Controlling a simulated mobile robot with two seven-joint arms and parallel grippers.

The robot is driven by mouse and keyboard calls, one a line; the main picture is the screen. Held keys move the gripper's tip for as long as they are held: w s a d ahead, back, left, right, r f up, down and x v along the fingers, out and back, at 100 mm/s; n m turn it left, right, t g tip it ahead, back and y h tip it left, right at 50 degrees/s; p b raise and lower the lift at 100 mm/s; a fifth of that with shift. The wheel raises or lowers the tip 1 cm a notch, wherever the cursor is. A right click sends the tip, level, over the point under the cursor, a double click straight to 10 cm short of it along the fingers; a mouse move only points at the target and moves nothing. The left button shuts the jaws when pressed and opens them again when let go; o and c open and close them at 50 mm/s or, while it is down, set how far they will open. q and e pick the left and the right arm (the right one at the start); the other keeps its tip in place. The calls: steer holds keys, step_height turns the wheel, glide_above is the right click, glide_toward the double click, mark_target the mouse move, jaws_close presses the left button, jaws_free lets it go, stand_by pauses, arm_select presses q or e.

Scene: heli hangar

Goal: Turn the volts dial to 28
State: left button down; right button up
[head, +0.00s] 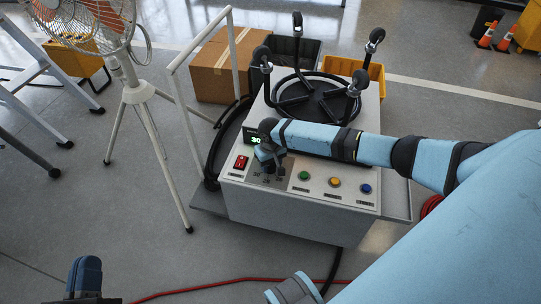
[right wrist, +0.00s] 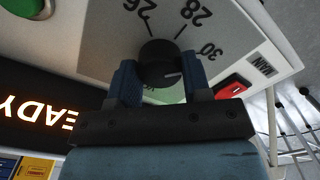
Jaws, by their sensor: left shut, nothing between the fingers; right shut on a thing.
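The volts dial (right wrist: 158,66) is a round black knob on the cart's sloped panel, with 26, 28 and 30 printed around it. A pale mark on the knob faces right in the right wrist view, nearer the 30 than the 28. The green display (head: 256,140) on the cart reads 30. My right gripper (right wrist: 160,80) is shut on the dial, one finger on each side; in the head view the gripper hides the knob. My left gripper (head: 86,274) is shut and empty at the lower left, away from the cart.
The panel also has a red switch (head: 241,162) and green (head: 304,176), orange (head: 334,182) and blue (head: 366,188) buttons. A coiled black cable (head: 310,98) lies on top of the cart. A fan stand (head: 137,95) and a cardboard box (head: 210,72) stand nearby.

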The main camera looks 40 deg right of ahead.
steer(key=n+p, duration=0.1)
steer(key=p, duration=0.2)
steer(key=shift+r, duration=0.25)
steer(key=n+p, duration=0.2)
steer(key=shift+f+n+p, duration=0.1)
steer(key=shift+n+p, duration=0.3)
arm_select(q)
steer(key=s+a+f+g+y+p, duration=0.1)
steer(key=a+f+g+y, duration=0.3)
steer(key=f, duration=0.7)
steer(key=shift+s+a+f+g, duration=0.15)
steer(key=shift+s+a+g, duration=0.5)
steer(key=shift+g, duration=0.35)
arm_select(e)
steer(key=n, duration=0.4)
steer(key=shift+f, duration=0.1)
arm_select(q)
steer(key=shift+p, duration=0.3)
arm_select(e)
steer(key=shift+n, duration=0.3)
steer(key=o, duration=0.9)
